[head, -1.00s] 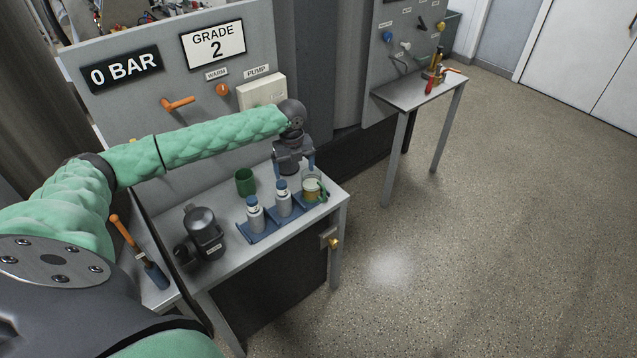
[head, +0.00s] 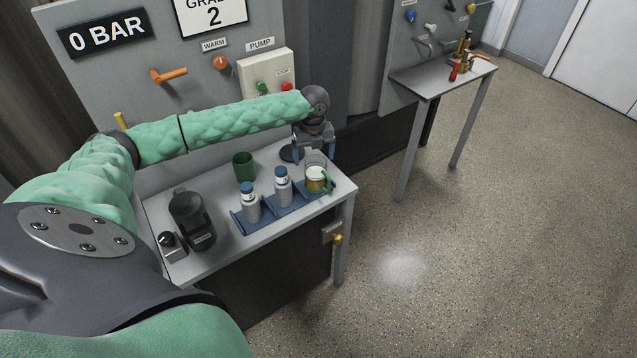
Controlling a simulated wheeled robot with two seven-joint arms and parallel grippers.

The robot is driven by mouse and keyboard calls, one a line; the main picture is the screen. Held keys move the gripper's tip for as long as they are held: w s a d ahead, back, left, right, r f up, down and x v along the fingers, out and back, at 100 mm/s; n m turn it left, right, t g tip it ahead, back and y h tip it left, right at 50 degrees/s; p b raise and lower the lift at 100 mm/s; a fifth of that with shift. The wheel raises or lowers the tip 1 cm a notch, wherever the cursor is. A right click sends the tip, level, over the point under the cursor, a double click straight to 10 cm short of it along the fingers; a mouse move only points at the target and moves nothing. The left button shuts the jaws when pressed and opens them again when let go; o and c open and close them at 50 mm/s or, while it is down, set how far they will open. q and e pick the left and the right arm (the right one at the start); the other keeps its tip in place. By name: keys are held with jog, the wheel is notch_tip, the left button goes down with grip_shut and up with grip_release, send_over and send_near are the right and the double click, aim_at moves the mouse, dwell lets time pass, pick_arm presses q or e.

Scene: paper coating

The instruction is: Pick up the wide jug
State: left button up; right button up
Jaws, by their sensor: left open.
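A clear wide jug (head: 316,181) with a green handle on its right and pale amber contents stands upright at the right end of a blue tray (head: 269,221) on the bench. My left gripper (head: 315,155) is open, pointing down, just behind and above the jug's rim in the head view. One finger shows on each side. Nothing is held, and I cannot tell whether a finger touches the jug. My right gripper is out of view.
Two grey bottles with blue caps (head: 282,187) stand in the tray left of the jug. A green cup (head: 243,166) and a dark disc (head: 291,153) are behind. A dark machine (head: 191,217) is at left. The bench front (head: 215,255) is clear.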

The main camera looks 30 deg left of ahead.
aim_at(316, 174)
pick_arm(q)
jog(key=shift+f+b, duration=0.6)
jog(key=shift+f, duration=0.3)
notch_tip(316, 174, down, 2)
jog(key=shift+f+p, duration=0.15)
jog(key=shift+p, duration=0.4)
jog(key=shift+w+f+p, duration=0.1)
jog(key=shift+f+p, duration=0.25)
jog(key=f+p, duration=0.2)
jog(key=f, duration=0.1)
jog(key=shift+w+f, duration=0.2)
jog(key=shift+w, duration=0.15)
jog(key=shift+f+p, duration=0.3)
jog(key=shift+f, duration=0.4)
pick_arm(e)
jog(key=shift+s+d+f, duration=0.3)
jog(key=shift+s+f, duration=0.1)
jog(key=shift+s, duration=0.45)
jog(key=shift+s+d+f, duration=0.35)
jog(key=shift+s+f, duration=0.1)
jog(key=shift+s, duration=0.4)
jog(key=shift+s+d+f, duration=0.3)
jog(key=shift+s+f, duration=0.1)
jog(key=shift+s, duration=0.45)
pick_arm(q)
jog(key=c, duration=1.2)
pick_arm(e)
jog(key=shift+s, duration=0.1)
